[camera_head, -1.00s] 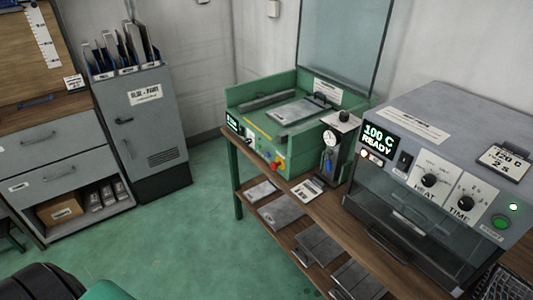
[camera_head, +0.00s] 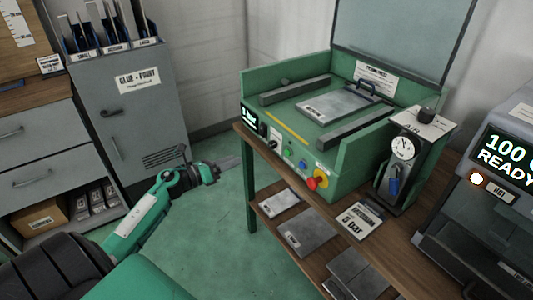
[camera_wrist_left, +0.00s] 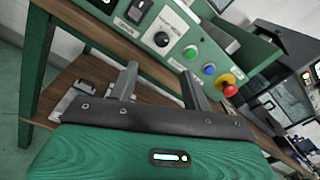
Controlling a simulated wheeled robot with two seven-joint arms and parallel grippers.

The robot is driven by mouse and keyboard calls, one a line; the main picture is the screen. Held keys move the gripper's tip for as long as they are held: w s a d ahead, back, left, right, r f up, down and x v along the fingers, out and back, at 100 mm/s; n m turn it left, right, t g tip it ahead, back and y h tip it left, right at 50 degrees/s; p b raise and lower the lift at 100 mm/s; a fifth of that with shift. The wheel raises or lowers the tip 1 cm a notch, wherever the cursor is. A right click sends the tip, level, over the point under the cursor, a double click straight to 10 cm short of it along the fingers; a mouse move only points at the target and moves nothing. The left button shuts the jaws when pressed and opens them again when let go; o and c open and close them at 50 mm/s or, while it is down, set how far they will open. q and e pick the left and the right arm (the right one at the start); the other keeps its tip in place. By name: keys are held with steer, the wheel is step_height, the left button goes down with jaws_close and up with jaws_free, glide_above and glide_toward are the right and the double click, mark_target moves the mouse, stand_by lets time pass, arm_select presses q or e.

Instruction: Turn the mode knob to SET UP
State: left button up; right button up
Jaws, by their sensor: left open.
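The mode knob (camera_head: 275,143) is a small dark knob on a white plate, on the front panel of the green press (camera_head: 312,172). In the left wrist view the black knob (camera_wrist_left: 161,39) shows larger, beyond the fingers; its setting words are too small to read. My left gripper (camera_head: 229,162) is to the left of the press front, apart from it. In the left wrist view its two grey fingers (camera_wrist_left: 160,85) stand apart with nothing between them. My right gripper is not in view.
The wooden bench (camera_head: 265,150) edge runs below the panel. A grey cabinet (camera_head: 130,115) stands behind my left arm. Green floor (camera_head: 205,235) is open before the bench.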

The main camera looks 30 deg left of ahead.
mark_target(270, 145)
arm_select(q)
steer(key=p+x, duration=0.1)
steer(key=x, duration=1.2)
steer(key=shift+w+r+p, duration=0.1)
steer(key=shift+r+p, duration=0.05)
steer(key=shift+p, duration=0.15)
steer(key=shift+w+d, duration=0.2)
steer(key=shift+w, duration=0.1)
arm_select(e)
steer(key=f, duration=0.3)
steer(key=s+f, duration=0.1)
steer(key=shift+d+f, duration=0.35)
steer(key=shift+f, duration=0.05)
arm_select(q)
steer(key=c, duration=1)
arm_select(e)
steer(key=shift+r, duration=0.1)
